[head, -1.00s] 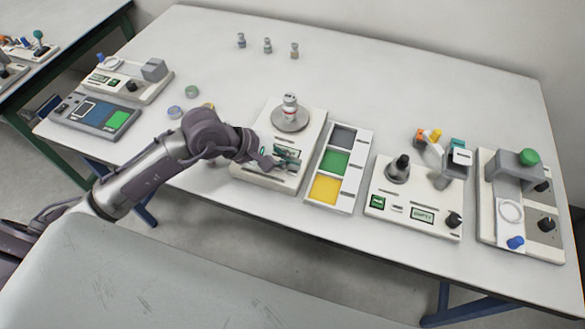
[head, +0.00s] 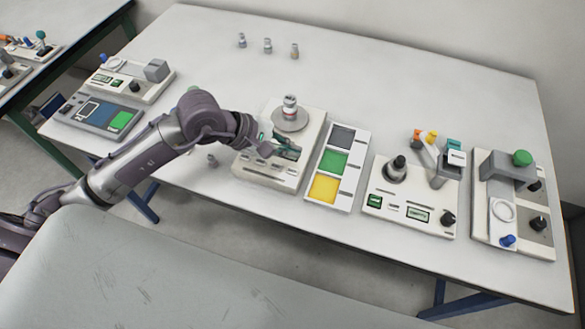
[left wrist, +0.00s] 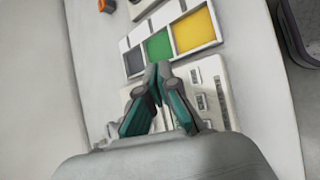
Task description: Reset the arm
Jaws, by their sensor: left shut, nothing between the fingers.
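My left gripper (head: 284,146) is shut and empty. In the head view it hangs over the front part of the white weighing scale (head: 244,166). Its teal fingers meet at the tips in the left wrist view (left wrist: 158,72). A small white and grey bottle with a red band (head: 290,106) stands upright on the scale's round pan (head: 289,122), behind the gripper. The gripper is apart from the bottle and hides part of the scale's front panel. My right gripper is not in view.
Right of the scale lies a tray with grey, green and yellow fields (head: 334,161). Several small bottles (head: 267,46) stand at the back. The table's (head: 400,90) back middle is clear.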

